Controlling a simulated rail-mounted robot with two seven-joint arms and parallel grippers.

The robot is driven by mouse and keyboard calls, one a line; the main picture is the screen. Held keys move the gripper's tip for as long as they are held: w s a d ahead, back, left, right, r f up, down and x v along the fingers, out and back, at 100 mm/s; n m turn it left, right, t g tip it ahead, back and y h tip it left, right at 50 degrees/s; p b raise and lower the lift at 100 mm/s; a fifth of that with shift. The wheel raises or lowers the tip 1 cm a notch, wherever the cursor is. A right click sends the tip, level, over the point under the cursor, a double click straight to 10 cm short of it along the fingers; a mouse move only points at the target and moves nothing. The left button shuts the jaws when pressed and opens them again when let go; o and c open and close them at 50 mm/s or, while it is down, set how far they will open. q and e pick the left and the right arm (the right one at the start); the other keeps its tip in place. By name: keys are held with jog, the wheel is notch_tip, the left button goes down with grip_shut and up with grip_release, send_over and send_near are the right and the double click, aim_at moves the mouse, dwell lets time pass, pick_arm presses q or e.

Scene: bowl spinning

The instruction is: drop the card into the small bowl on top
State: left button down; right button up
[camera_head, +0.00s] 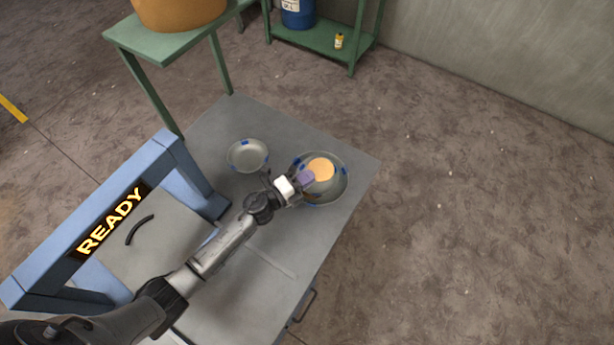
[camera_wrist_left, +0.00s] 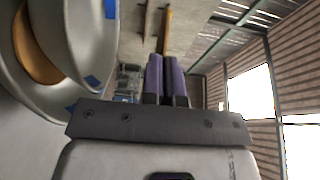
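The card (camera_head: 321,168) is a thin orange disc. My left gripper (camera_head: 306,178), with purple fingers, is shut on it and holds it flat. In the left wrist view the card shows edge-on as a narrow strip (camera_wrist_left: 168,32) beyond the nearly closed fingers (camera_wrist_left: 166,80). The card is above a grey bowl stack with blue marks. The small bowl (camera_wrist_left: 82,40) sits on top of a larger bowl (camera_head: 338,190), with an orange-brown piece (camera_wrist_left: 33,50) between them. The card and gripper hide part of the stack in the head view. My right gripper is in neither view.
A second grey bowl (camera_head: 247,155) with blue marks stands left of the stack on the grey table (camera_head: 255,255). A blue frame with a lit READY sign (camera_head: 110,222) stands at the left. A green table (camera_head: 160,45) is behind. The table's front part is mostly clear.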

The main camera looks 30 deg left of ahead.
pick_arm(q)
jog(key=c, duration=1.8)
grip_release()
jog(key=o, duration=0.5)
jog(key=v, duration=1.3)
jog(key=shift+s+a, duration=0.2)
jog(key=shift+s, duration=0.15)
